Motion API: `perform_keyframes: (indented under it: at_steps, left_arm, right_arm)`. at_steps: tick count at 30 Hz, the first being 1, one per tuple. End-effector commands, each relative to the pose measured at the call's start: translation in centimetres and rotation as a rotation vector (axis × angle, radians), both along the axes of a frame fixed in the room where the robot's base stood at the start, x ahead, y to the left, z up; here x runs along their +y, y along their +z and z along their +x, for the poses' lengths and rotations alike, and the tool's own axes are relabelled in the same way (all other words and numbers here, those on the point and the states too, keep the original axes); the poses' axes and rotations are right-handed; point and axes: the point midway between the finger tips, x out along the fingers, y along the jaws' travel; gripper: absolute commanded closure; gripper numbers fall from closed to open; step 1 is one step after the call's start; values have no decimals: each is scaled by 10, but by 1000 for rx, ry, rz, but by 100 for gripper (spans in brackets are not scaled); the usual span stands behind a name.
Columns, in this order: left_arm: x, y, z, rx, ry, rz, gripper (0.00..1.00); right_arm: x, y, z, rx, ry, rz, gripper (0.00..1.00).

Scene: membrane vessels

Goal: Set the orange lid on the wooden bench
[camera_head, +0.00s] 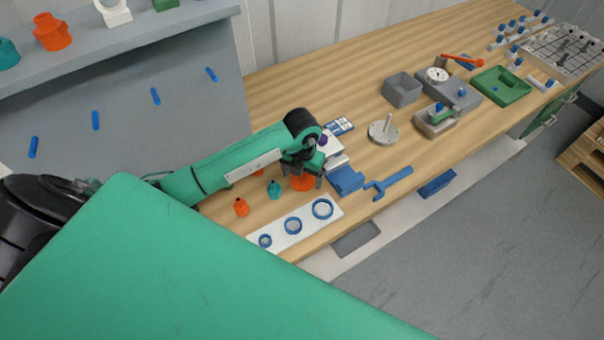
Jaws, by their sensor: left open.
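My left gripper (304,173) points down over the wooden bench (345,100), its jaws open. An orange piece (302,184) sits on the bench right beneath and between the fingers; it seems to be the orange lid, partly hidden by the gripper. I cannot tell whether the fingers touch it. A small orange vessel (241,208) with a dark top and a teal one (274,190) stand to the left on the bench. Another orange bit shows behind the arm. My right gripper is not in view.
A white plate with blue rings (293,226) lies at the bench's front edge. A blue block (346,180) and a blue wrench-like tool (388,183) lie right of the gripper. A grey disc with a post (383,132) stands farther right. Bare wood lies behind it.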

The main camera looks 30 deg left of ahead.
Motion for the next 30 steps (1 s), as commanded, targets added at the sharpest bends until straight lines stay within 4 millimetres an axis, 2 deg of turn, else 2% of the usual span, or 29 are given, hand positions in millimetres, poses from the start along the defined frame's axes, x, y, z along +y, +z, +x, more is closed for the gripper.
perform_keyframes:
  at_steps: [5,7,16,21,30]
  left_arm:
    - [0,8,0,-1,-1,0,18]
    - [0,16,2,-5,-1,0,18]
    - [0,83,2,-7,-2,0,18]
    - [0,111,1,-3,-2,0,18]
    - [0,125,0,-1,-1,0,18]
  right_arm:
    - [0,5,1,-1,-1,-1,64]
    - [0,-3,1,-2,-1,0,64]
    - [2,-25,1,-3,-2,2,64]
    - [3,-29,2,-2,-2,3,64]
    - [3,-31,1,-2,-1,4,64]
